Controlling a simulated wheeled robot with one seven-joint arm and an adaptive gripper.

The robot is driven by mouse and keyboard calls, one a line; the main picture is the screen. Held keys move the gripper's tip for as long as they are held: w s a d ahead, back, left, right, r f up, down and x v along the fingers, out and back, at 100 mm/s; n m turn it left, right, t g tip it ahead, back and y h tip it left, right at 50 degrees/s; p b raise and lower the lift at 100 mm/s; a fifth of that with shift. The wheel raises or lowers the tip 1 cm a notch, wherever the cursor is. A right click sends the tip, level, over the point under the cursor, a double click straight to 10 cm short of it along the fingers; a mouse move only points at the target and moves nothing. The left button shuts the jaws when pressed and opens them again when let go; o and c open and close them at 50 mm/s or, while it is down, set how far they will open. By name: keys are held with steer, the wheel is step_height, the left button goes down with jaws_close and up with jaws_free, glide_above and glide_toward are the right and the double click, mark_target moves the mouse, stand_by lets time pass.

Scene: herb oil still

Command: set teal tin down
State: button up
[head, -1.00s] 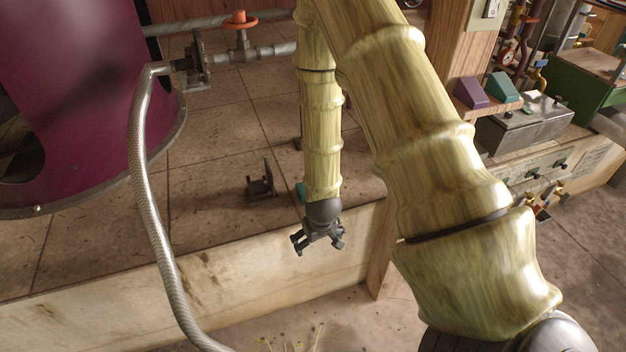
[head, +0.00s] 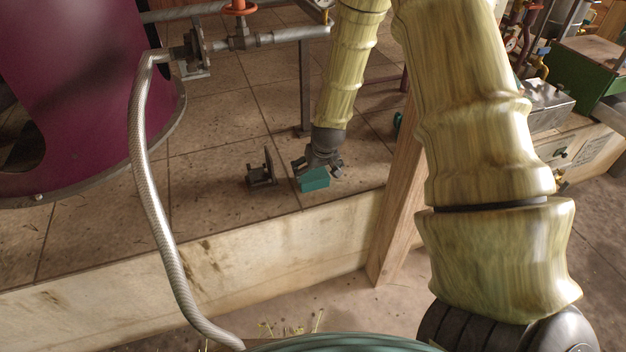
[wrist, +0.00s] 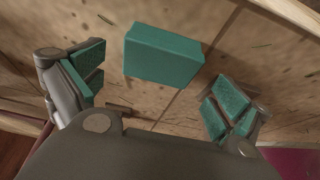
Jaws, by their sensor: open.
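The teal tin (head: 314,180) is a small box on the tiled ledge, close to its front edge. In the wrist view the tin (wrist: 163,55) lies on the tile surface between and beyond my fingertips, with a gap on both sides. My gripper (head: 318,165) is right behind and above the tin in the head view. In the wrist view my gripper (wrist: 155,92) is open, its teal-padded fingers spread wide and apart from the tin. Part of the tin's far side is hidden by the gripper in the head view.
A dark metal bracket (head: 262,172) stands on the ledge just left of the tin. A large magenta vessel (head: 75,90) and a braided hose (head: 150,200) are at the left. A wooden post (head: 398,210) rises at the right. Tiles behind the bracket are clear.

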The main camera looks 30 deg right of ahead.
mark_target(313, 175)
steer(key=shift+x, duration=3)
steer(key=shift+w, duration=0.15)
steer(key=c, duration=1.1)
steer(key=shift+r, duration=0.1)
steer(key=shift+r, duration=0.1)
